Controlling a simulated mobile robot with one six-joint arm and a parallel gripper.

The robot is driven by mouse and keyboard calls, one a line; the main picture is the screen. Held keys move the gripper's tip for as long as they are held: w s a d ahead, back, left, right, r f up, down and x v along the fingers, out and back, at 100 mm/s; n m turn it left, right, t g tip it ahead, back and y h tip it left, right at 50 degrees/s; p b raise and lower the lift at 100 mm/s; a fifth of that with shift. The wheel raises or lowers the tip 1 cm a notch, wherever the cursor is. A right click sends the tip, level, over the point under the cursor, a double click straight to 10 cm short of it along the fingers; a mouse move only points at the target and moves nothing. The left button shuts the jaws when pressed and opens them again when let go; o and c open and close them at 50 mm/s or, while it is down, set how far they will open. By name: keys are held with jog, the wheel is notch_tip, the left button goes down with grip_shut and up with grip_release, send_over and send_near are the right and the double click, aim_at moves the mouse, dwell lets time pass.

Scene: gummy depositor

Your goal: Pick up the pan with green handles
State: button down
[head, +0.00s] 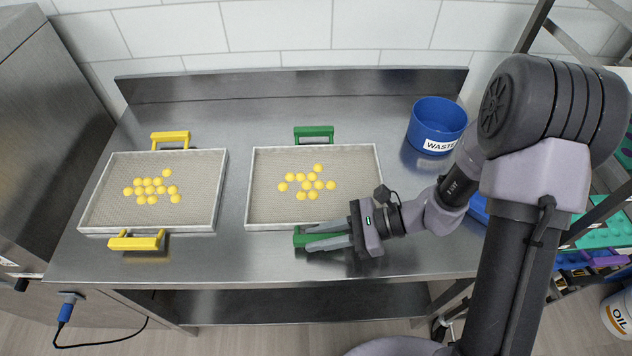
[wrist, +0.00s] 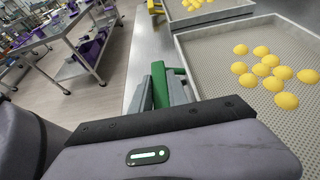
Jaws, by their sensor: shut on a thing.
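The pan with green handles (head: 262,213) rests on the steel table right of centre in the head view, with several yellow gummies (head: 309,182) on its mesh base. Its far green handle (head: 314,132) is clear. My gripper (head: 325,238) is at its near green handle (head: 301,238), coming in from the right, with the fingers shut on that handle. In the wrist view the near handle (wrist: 159,85) shows just beyond the gripper body, partly hidden by it and the fingers. The pan's rim (wrist: 196,77) is right of the handle there.
A second pan (head: 219,190) with yellow handles and gummies stands to the left on the same table. A blue waste bin (head: 437,124) is at the back right. A low steel backsplash (head: 290,84) runs along the rear. The table's front edge is close to my gripper.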

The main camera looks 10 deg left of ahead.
jog(key=shift+r, duration=0.1)
notch_tip(320, 180, up, 4)
jog(key=shift+d+f+p, duration=0.1)
jog(key=shift+p, duration=1.05)
jog(key=s+d+r+p, duration=0.1)
jog(key=s+d+p, duration=0.2)
jog(key=s+d, duration=0.7)
jog(key=shift+s+d, duration=0.35)
jog(key=shift+d, duration=0.5)
jog(key=c, duration=1.8)
grip_release()
grip_shut()
